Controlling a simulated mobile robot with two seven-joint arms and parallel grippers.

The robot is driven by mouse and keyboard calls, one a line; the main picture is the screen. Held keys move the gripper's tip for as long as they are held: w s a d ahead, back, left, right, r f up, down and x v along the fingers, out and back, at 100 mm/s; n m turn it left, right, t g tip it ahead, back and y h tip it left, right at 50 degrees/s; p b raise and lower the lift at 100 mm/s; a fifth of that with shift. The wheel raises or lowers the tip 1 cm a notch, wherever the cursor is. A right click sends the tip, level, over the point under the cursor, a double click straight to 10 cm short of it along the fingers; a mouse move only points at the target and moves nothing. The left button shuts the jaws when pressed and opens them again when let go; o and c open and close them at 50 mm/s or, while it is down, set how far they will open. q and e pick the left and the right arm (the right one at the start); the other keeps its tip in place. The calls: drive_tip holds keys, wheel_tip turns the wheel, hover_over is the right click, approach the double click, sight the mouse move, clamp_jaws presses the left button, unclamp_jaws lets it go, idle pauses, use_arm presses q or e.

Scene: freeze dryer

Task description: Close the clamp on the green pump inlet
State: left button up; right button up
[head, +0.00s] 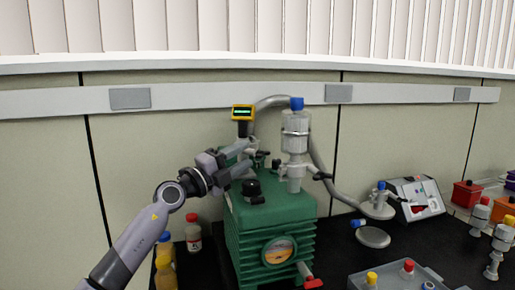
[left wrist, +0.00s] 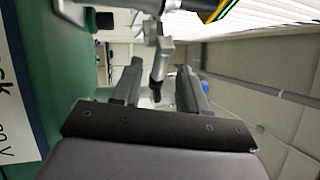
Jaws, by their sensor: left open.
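The green pump (head: 270,222) stands on the black bench. My left gripper (head: 248,158) is above its top, open, with its fingers pointing right toward the inlet fittings. In the left wrist view, the metal clamp (left wrist: 163,50) on the inlet is ahead of the open fingers (left wrist: 160,92). Its arm hangs down with a dark tip (left wrist: 156,88) that appears between the fingers; I cannot tell whether they touch it. In the head view the clamp is small and partly hidden by the gripper. My right gripper is not in view.
A yellow gauge (head: 243,113) rises behind the gripper. A clear trap with a blue cap (head: 296,104) stands right of it, joined to a grey hose (head: 322,165). A black knob (head: 253,190) is just below the gripper. Bottles (head: 193,234) stand left of the pump.

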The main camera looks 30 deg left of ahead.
sight(248, 153)
use_arm(q)
drive_tip(key=shift+x, duration=2.65)
drive_tip(key=shift+c, duration=0.2)
drive_tip(key=shift+f, duration=0.1)
clamp_jaws()
